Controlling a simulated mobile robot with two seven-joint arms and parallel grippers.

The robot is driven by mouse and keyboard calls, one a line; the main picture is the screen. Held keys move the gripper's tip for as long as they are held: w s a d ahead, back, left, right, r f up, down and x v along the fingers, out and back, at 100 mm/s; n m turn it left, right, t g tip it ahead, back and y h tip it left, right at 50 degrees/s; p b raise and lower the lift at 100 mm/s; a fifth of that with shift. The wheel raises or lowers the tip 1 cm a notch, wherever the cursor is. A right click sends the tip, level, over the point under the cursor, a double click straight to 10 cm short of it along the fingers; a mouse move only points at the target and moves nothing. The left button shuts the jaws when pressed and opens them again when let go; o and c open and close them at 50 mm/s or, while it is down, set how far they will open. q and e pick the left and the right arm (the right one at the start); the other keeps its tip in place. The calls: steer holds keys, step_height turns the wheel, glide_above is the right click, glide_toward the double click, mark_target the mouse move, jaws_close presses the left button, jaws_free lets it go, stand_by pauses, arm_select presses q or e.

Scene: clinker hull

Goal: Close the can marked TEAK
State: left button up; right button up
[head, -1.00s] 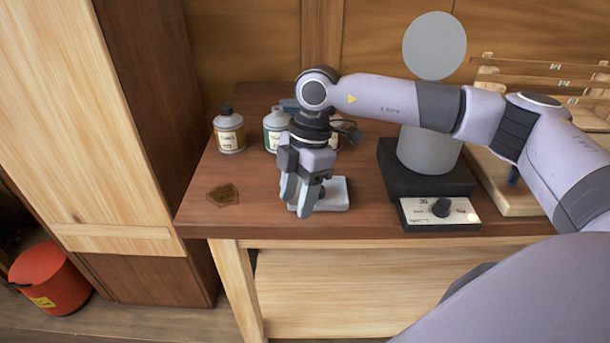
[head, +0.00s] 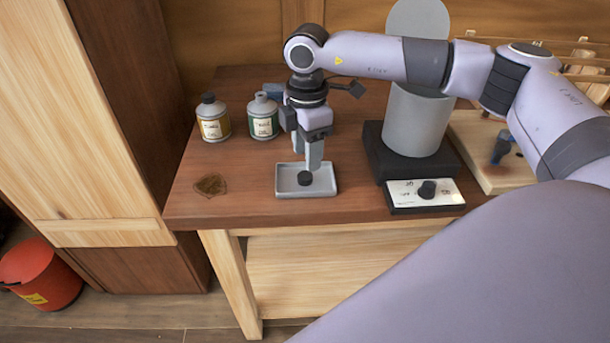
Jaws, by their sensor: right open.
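A grey tray (head: 328,187) lies near the front of the bench with a small black cap (head: 305,179) in it. My right gripper (head: 306,165) points down over the tray, open and empty, its fingertips just above the cap; contact cannot be told. A can with a green label (head: 264,124) stands behind and left of the tray; its grey top shows no black cap. Another can with a tan label and black top (head: 213,124) stands to its left. The label words are too small to read, so I cannot tell which is TEAK. My left gripper is not in view.
A grey cylinder (head: 415,122) stands on a black base with a dial panel (head: 405,196) right of the tray. A brown patch (head: 210,185) lies on the bench (head: 245,205) at left. A red bucket (head: 40,275) stands on the floor.

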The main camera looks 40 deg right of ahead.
mark_target(308, 175)
steer(key=shift+d+f+p, duration=0.1)
steer(key=shift+f+p, duration=0.35)
steer(key=shift+f, duration=2.15)
steer(key=c, duration=0.8)
